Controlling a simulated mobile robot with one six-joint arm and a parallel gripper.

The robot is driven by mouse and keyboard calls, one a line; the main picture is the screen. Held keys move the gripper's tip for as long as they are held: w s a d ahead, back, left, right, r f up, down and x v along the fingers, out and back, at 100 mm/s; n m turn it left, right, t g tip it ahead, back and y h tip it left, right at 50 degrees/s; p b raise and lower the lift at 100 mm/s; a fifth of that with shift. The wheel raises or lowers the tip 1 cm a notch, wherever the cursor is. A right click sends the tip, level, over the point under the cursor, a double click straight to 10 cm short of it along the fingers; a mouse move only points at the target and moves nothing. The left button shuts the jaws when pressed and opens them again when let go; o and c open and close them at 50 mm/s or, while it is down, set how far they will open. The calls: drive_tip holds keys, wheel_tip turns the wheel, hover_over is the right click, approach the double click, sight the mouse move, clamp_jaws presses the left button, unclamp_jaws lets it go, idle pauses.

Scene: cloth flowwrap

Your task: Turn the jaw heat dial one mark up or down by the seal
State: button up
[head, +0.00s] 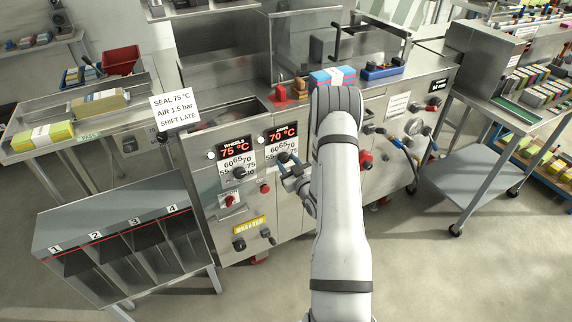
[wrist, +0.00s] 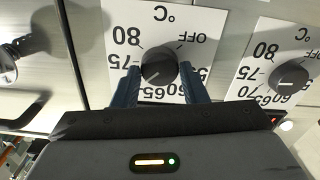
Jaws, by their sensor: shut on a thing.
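The jaw heat dial is a dark round knob (wrist: 160,66) on a white scale plate, upside down in the wrist view. My gripper (wrist: 160,72) is shut on it, one blue-grey finger on each side. The dial's pale pointer line slants down-left, seemingly near 70; the fingers and palm hide part of the scale. In the head view my gripper (head: 289,167) is at the right-hand dial plate, below a red display (head: 283,133) reading 70 °C. The seal sign (head: 175,108) reads "SEAL 75 °C, AIR 1.5 bar, SHIFT LATE".
The wheels dial (head: 239,173) is beside it on the left, under a display (head: 235,148) reading 75 °C. Red buttons (head: 229,200) and lower knobs (head: 239,244) stick out of the panel below. A numbered chute rack (head: 120,222) stands at the left front.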

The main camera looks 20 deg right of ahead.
drive_tip(key=shift+a+f, duration=0.1)
drive_tip(key=shift+f, duration=0.05)
drive_tip(key=m+b, duration=0.3)
drive_tip(key=shift+f+m+b, duration=0.1)
drive_tip(key=shift+m+b, duration=0.2)
drive_tip(key=shift+b, duration=0.1)
drive_tip(key=shift+m+b, duration=1.25)
drive_tip(key=shift+m, duration=0.75)
drive_tip(key=shift+r, duration=0.2)
drive_tip(key=o, duration=1)
